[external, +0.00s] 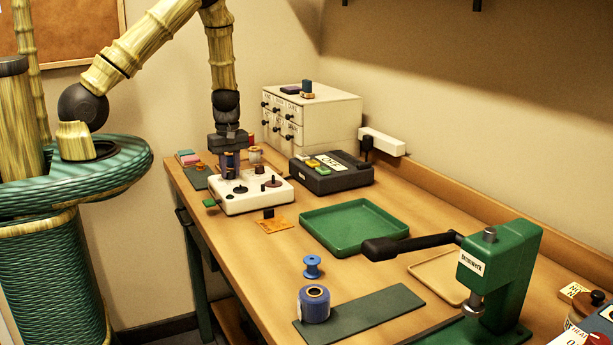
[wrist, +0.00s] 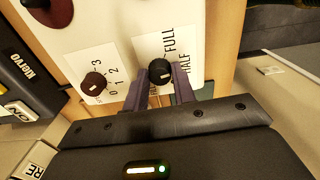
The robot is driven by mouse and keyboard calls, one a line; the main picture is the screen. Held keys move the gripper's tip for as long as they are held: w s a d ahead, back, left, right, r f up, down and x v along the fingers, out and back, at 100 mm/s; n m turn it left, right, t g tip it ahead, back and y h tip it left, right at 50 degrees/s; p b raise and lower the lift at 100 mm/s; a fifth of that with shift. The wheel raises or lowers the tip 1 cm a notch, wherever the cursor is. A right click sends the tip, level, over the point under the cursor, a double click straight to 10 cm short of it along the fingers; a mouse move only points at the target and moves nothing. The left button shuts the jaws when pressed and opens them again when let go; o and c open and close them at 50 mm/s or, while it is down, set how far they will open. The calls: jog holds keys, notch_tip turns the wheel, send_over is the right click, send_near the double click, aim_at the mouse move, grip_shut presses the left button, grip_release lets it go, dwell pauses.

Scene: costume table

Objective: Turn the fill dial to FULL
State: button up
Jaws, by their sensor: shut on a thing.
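The fill dial (wrist: 160,69) is a small black knob on the white panel (wrist: 204,22) of a control box. Beside it are printed the words FULL (wrist: 169,42) and HALF (wrist: 184,62); other lettering is partly hidden by my left finger. A short white mark shows on the knob, but I cannot tell surely which word it points to. My gripper (wrist: 158,88) is shut on the dial, one finger on each side. In the external view my gripper (external: 231,168) points down at the white box (external: 253,200) and hides the dial.
A second dial (wrist: 95,82), dark red and numbered 0 to 3, sits left of the fill dial. A black device (external: 331,178) and a drawer cabinet (external: 328,122) stand behind the box. A green tray (external: 353,226) lies to its right.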

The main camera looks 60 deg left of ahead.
aim_at(231, 171)
jog(key=n+p, duration=0.1)
jog(key=n, duration=0.3)
jog(key=shift+r+n+p, duration=0.15)
jog(key=shift+n+p, duration=0.15)
jog(key=n+p, duration=0.1)
jog(key=n, duration=0.3)
dwell(0.3)
jog(key=o, duration=1)
notch_tip(231, 171, up, 17)
jog(key=p, duration=0.2)
jog(key=shift+p, duration=0.3)
